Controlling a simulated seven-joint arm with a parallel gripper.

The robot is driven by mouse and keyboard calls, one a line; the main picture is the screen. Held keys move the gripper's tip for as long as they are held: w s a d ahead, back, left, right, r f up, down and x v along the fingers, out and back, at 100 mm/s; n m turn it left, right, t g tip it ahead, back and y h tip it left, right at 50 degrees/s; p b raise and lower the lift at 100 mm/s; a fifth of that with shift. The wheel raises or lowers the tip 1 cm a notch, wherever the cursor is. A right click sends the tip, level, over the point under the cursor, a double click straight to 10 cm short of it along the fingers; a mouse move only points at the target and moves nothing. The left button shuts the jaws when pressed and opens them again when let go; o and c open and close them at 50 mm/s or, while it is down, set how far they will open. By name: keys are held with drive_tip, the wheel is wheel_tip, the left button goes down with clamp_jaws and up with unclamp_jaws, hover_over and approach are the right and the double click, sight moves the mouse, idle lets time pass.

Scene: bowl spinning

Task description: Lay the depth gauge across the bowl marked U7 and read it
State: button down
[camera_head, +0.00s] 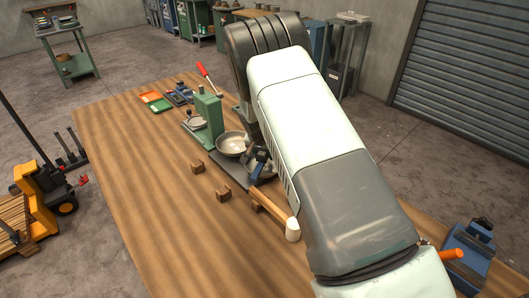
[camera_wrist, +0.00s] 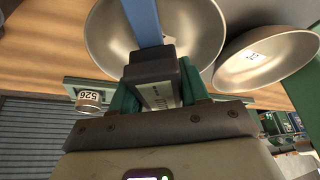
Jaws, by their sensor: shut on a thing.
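My gripper (camera_wrist: 160,88) has its green fingers shut on the dark body of the depth gauge (camera_wrist: 152,66). The gauge's blue bar (camera_wrist: 143,20) reaches over a metal bowl (camera_wrist: 105,35) in the wrist view; I cannot tell if it touches the rim. A second metal bowl (camera_wrist: 285,62) at the right carries a small white label that I cannot read surely. In the head view the gauge (camera_head: 261,154) is partly seen beside my arm, over a partly hidden bowl. The other bowl (camera_head: 232,143) stands to its left. My gripper is hidden there.
A mallet (camera_head: 268,204) and two wooden blocks (camera_head: 197,167) lie near the bowls. A green stand (camera_head: 208,112) rises behind them. A small numbered tin (camera_wrist: 89,101) shows in the wrist view. A blue vise (camera_head: 468,247) is at right. The table's left side is clear.

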drive_tip(key=shift+f, duration=0.1)
idle(0.3)
drive_tip(key=shift+c, duration=2.4)
unclamp_jaws()
drive_tip(key=v, duration=1)
drive_tip(key=shift+s+r, duration=0.2)
drive_tip(key=shift+r, duration=0.15)
drive_tip(key=shift+r, duration=0.1)
